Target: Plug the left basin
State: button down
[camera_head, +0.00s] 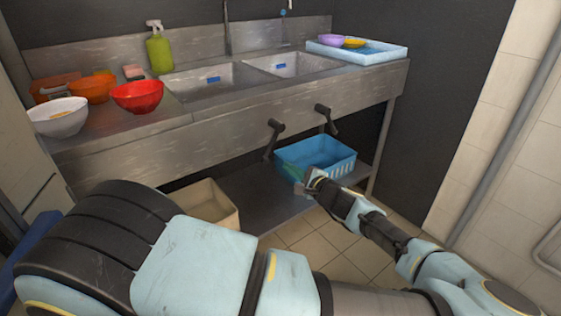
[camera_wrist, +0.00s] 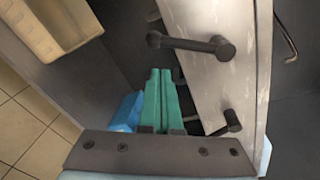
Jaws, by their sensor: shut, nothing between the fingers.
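The left basin (camera_head: 200,88) is a steel sink recess with a small blue label on its back wall; its drain is not visible. Below the counter, the left black lever (camera_head: 271,140) sticks out of the steel front panel and hangs downward, slightly left. It also shows at the top of the wrist view (camera_wrist: 190,43). The right lever (camera_head: 328,119) hangs down, slightly right, and shows lower in the wrist view (camera_wrist: 225,124). My gripper (camera_head: 287,172) has green fingers, shut and empty. It is in front of the blue crate, below and apart from the left lever; its fingers (camera_wrist: 160,75) point towards the under-counter space.
The right basin (camera_head: 290,65) is beside the left one. A blue crate (camera_head: 325,168) and a cream bin (camera_head: 213,205) are on the lower shelf (camera_head: 262,207). Bowls, a green spray bottle (camera_head: 159,50) and a pale tray (camera_head: 395,54) stand on the counter. Tiled floor is clear.

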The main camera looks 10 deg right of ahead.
aim_at(272, 144)
jog(key=d, duration=0.1)
jog(key=d+m+h, duration=0.1)
jog(key=d+t, duration=0.1)
jog(key=shift+s+d, duration=0.25)
jog(key=w+a+r+p, duration=0.1)
jog(key=w+a+p, duration=0.2)
jog(key=w+a, duration=0.3)
jog(key=shift+w+r, duration=0.15)
jog(key=shift+w, duration=0.5)
jog(key=shift+m, duration=0.3)
